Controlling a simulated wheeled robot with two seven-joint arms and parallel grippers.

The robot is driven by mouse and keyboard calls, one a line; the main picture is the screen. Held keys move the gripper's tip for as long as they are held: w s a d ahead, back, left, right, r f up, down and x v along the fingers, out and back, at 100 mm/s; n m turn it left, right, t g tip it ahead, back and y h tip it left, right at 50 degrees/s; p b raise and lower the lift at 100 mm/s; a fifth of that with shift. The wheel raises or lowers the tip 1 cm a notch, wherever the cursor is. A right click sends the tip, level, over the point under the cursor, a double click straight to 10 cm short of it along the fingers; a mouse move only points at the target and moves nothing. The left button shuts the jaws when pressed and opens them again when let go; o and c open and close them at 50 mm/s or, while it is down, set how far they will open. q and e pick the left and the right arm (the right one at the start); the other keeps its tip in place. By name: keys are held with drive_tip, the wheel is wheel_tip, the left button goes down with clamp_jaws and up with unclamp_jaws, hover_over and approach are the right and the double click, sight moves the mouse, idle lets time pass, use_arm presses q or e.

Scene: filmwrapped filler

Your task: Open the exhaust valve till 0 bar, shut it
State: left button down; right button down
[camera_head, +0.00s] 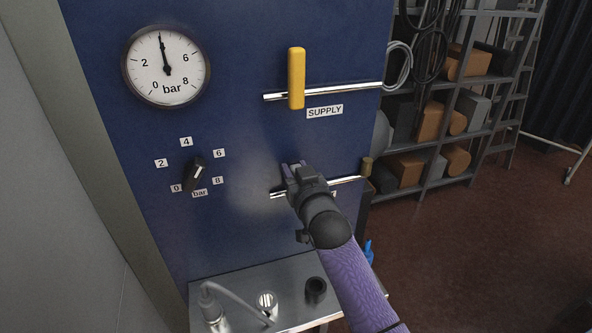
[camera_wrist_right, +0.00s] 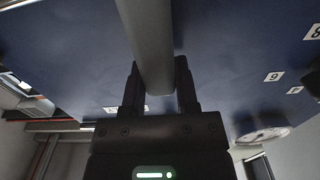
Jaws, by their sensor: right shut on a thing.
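The blue panel carries a round gauge (camera_head: 166,66) marked in bar; its needle points almost straight up, about 4, between the 2 and the 6. My right gripper (camera_head: 298,170) is at the lower pipe (camera_head: 347,180). In the right wrist view the gripper (camera_wrist_right: 160,95) is shut on a grey bar-like handle (camera_wrist_right: 150,40), which I take for the exhaust valve handle. In the head view the gripper hides this handle and most of the label below the pipe. My left gripper is not in view.
Above, a yellow handle (camera_head: 296,78) stands upright across the pipe over the SUPPLY label (camera_head: 325,111). A black knob (camera_head: 194,174) with a 0 to 8 scale is at left. A metal bench (camera_head: 240,283) with small items stands below. Loaded shelves (camera_head: 420,185) stand at right.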

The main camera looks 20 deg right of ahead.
sight(317, 170)
drive_tip(key=shift+d, duration=0.1)
idle(0.9)
drive_tip(key=shift+d+f+m+p, duration=0.1)
drive_tip(key=shift+d+m+p, duration=0.4)
drive_tip(key=shift+m, duration=0.5)
drive_tip(key=d+f+m, duration=0.1)
drive_tip(key=m, duration=0.2)
drive_tip(key=d+f+m+b, duration=0.1)
drive_tip(key=d+m, duration=0.1)
drive_tip(key=m, duration=0.1)
drive_tip(key=d+f+m, duration=0.1)
drive_tip(key=m, duration=0.2)
drive_tip(key=shift+w+d+f+b, duration=0.1)
drive_tip(key=shift+d+f+b, duration=0.05)
drive_tip(key=shift+d+b, duration=0.2)
drive_tip(key=shift+d+f+m+b, duration=0.25)
drive_tip(key=shift+f+m+b, duration=0.35)
drive_tip(key=shift+m, duration=0.45)
drive_tip(key=shift+d+f+m+b, duration=0.2)
drive_tip(key=shift+f+m+b, duration=0.35)
drive_tip(key=shift+m, duration=0.55)
drive_tip(key=shift+d+f+m+b, duration=0.25)
drive_tip(key=shift+f+m+b, duration=0.3)
drive_tip(key=shift+m, duration=0.5)
drive_tip(key=shift+f, duration=0.15)
